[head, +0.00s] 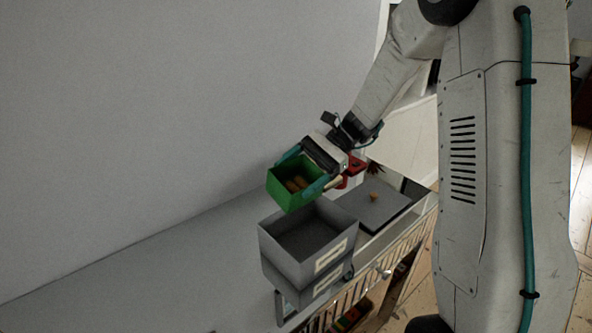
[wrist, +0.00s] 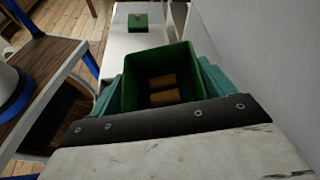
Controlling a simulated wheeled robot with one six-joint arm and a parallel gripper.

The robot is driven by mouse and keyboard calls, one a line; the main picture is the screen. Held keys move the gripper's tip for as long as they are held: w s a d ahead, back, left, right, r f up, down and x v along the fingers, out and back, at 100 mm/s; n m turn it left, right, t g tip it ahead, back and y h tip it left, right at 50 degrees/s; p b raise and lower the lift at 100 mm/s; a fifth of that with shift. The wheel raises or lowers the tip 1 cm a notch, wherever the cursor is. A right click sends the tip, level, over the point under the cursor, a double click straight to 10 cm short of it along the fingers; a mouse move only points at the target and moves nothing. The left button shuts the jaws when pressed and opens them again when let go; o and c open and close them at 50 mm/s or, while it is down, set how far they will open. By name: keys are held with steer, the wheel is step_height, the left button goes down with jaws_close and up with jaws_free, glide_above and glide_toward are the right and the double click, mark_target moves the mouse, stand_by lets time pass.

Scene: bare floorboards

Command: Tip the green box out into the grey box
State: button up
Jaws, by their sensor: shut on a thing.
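The green box (head: 283,190) is held in the air by my gripper (head: 309,175), which is shut on it. It looks roughly upright, perhaps slightly tilted, above the back left part of the grey box. Several brown pieces lie inside it; two brown pieces (wrist: 162,89) show on its floor in the wrist view, where the green box (wrist: 130,90) sits between the teal fingers. The grey box (head: 276,254) stands on the white surface with its open top facing up. It looks empty inside. Its front has light label plates.
A grey flat board (head: 372,209) with a small brown object (head: 374,196) lies right of the grey box. A red object (head: 350,171) is behind my gripper. The wall runs close along the left. In the wrist view a green block (wrist: 138,22) stands farther off.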

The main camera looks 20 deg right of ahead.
steer(key=f+n+t, duration=0.1)
steer(key=n, duration=0.1)
steer(key=s+f+n+t+y, duration=0.1)
steer(key=n, duration=0.1)
steer(key=shift+d+t+y, duration=0.15)
steer(key=shift+t+y, duration=0.15)
steer(key=n, duration=0.1)
steer(key=s+f+n+t+y, duration=0.1)
steer(key=n, duration=0.1)
steer(key=shift+d, duration=0.2)
steer(key=s+n+y, duration=0.1)
steer(key=n, duration=0.2)
steer(key=s+f+n+y, duration=0.1)
steer(key=n, duration=0.2)
steer(key=s+d+n+y, duration=0.1)
steer(key=n+y, duration=0.1)
steer(key=n, duration=0.2)
steer(key=shift+s+d+f, duration=0.1)
steer(key=shift+s+f, duration=0.25)
steer(key=shift+s, duration=0.05)
stand_by(0.4)
